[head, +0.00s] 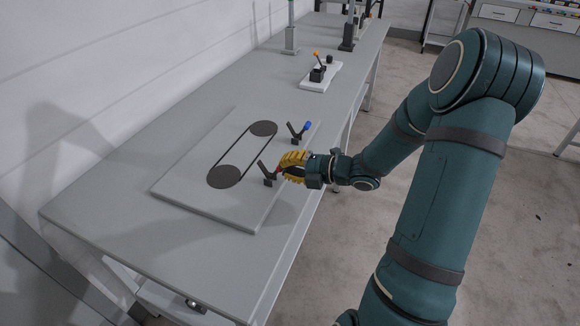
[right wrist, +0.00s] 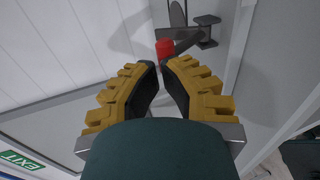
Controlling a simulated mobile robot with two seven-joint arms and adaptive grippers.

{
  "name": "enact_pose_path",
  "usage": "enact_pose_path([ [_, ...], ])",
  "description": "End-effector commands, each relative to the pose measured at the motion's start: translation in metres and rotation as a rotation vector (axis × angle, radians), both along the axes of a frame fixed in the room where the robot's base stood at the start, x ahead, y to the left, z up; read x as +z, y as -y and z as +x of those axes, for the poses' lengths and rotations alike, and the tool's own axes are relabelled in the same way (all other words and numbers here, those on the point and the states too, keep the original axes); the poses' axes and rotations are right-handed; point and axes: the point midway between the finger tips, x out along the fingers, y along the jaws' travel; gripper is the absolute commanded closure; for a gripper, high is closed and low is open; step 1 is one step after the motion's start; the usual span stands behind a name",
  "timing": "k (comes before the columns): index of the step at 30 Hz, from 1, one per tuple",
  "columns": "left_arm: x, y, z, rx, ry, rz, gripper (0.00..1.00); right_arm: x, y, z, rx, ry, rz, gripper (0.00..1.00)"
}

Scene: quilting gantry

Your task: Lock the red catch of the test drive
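The test drive is a grey board (head: 175,190) with two dark pulleys joined by a belt, lying on the long table. The red catch (head: 268,177) stands near the board's right edge, a dark lever on a small base. Its lever is tilted up, and its red tip (right wrist: 165,48) shows clearly in the right wrist view. My right gripper (head: 283,168) is right beside the red tip. In the right wrist view its yellow-backed fingers (right wrist: 163,66) are apart, with the tip just beyond the fingertips; contact cannot be told. My left gripper is out of view.
A similar catch with a blue tip (head: 305,127) stands just behind, near my right gripper. Farther back are a white block with an orange-tipped lever (head: 318,78) and upright posts (head: 291,35). A white wall borders the table's left side.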

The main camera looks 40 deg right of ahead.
Motion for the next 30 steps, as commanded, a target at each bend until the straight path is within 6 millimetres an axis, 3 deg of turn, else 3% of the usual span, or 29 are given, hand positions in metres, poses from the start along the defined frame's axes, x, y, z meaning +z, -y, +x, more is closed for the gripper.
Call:
enact_pose_path([
  [23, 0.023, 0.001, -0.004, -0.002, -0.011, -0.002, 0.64, 0.008, -0.004, 0.008, 0.001, -0.100, -0.052, 1.00],
  [30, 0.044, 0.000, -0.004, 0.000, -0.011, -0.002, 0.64, 0.016, -0.009, 0.015, 0.003, -0.176, -0.093, 1.00],
])
